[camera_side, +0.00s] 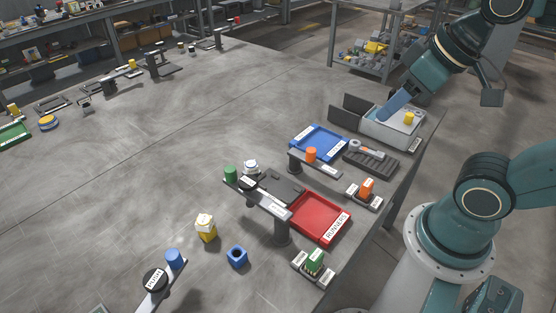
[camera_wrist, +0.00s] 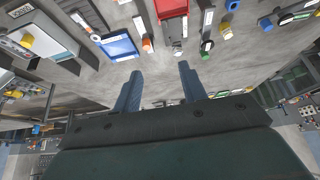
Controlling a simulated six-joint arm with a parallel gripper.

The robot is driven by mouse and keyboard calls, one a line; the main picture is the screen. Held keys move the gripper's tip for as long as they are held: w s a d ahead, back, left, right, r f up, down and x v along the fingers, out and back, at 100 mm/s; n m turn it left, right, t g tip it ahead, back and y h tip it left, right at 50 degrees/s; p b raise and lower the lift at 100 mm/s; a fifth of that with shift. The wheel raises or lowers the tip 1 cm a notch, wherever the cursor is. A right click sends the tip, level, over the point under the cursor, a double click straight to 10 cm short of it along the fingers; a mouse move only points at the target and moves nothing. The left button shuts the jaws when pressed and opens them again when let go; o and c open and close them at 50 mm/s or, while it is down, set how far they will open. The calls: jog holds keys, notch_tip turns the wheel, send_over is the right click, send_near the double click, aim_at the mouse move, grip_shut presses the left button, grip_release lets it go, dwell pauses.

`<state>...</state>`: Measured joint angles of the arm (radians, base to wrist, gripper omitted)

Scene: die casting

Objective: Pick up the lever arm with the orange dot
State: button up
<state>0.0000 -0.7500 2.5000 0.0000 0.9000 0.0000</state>
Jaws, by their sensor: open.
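The lever arm (camera_side: 370,150) looks like a pale grey bar with a ring at its left end and a small orange mark. It lies on a dark ribbed rack (camera_side: 378,164) at the table's right side. In the wrist view the lever arm (camera_wrist: 84,24) is at the upper left, its ring towards the blue tray. My gripper (camera_side: 382,116) is above the grey box, beyond the rack and apart from the lever arm. In the wrist view my gripper (camera_wrist: 158,70) has its two blue fingers spread, with nothing between them.
A grey open box (camera_side: 385,133) with a yellow knob stands beyond the rack. A blue tray (camera_side: 320,142) and a stand with an orange cylinder (camera_side: 311,154) are left of it. An orange block (camera_side: 367,187) and a red tray (camera_side: 320,217) are nearer. The table's left middle is clear.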

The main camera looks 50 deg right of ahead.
jog(key=w+d+f+g, duration=0.2)
jog(key=w+d+f, duration=0.3)
jog(key=w+d, duration=0.4)
jog(key=d+f+g, duration=0.1)
jog(key=d+f, duration=0.4)
jog(key=d, duration=0.2)
jog(key=d+f+n, duration=0.1)
jog(key=d+f, duration=0.4)
jog(key=d, duration=0.3)
jog(key=shift+s+f+g, duration=0.3)
jog(key=shift+s+g, duration=0.1)
send_over(367, 149)
jog(key=s, duration=0.1)
jog(key=shift+a+f, duration=0.15)
jog(key=shift+f, duration=4.1)
jog(key=shift+w+f, duration=0.15)
jog(key=shift+f, duration=1.15)
jog(key=shift+w+f, duration=0.15)
jog(key=shift+f, duration=1.1)
